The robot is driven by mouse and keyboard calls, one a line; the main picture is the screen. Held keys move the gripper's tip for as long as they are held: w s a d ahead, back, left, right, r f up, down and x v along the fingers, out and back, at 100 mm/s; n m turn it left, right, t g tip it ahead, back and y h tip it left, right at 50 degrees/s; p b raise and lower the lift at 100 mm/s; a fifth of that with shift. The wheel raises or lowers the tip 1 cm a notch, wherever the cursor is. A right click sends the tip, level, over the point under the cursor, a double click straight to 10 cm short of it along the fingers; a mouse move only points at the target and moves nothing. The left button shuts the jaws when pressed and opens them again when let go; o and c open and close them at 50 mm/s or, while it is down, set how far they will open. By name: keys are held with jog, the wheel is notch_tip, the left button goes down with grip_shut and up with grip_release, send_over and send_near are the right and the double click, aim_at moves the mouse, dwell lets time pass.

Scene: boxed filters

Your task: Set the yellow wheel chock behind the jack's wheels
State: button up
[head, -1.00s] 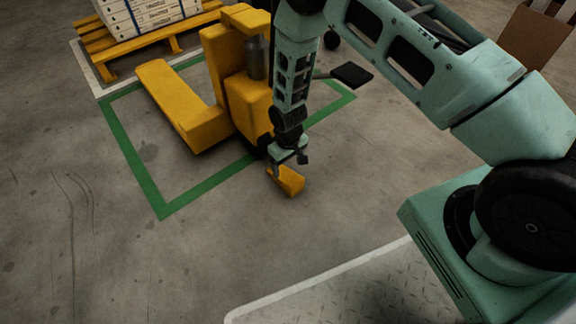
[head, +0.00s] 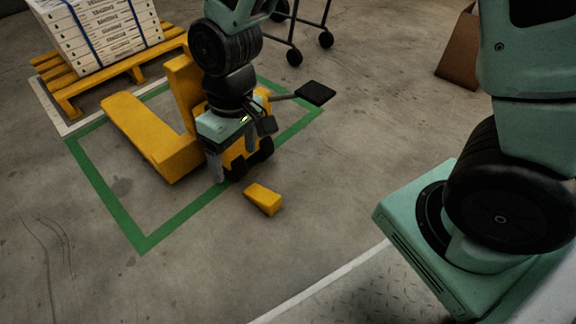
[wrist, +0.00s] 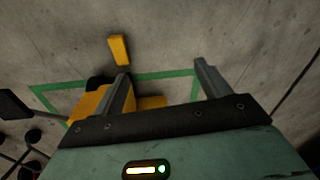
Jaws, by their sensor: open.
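The yellow wheel chock (head: 263,198) lies on the concrete floor, just outside the green outline, a short gap from the dark wheels (head: 237,170) at the near end of the yellow pallet jack (head: 150,135). In the wrist view the chock (wrist: 119,50) lies beyond the left fingertip, clear of both fingers. My gripper (head: 240,148) is open and empty, raised above the floor in front of the jack, and hides part of the jack's body.
The green floor outline (head: 110,205) surrounds the jack. A yellow pallet (head: 125,70) with white boxes (head: 100,35) stands at the back left. A cart with black casters (head: 294,57) and a brown carton (head: 460,50) stand behind. The floor at the near left is clear.

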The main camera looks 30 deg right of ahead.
jog(key=s+d+r+n, duration=0.1)
jog(key=s+d+r, duration=0.2)
jog(key=s+r, duration=0.6)
jog(key=s, duration=0.5)
jog(key=shift+s+d+n+h, duration=0.15)
jog(key=shift+n+h, duration=0.25)
notch_tip(320, 180, up, 49)
jog(key=p, duration=4.9)
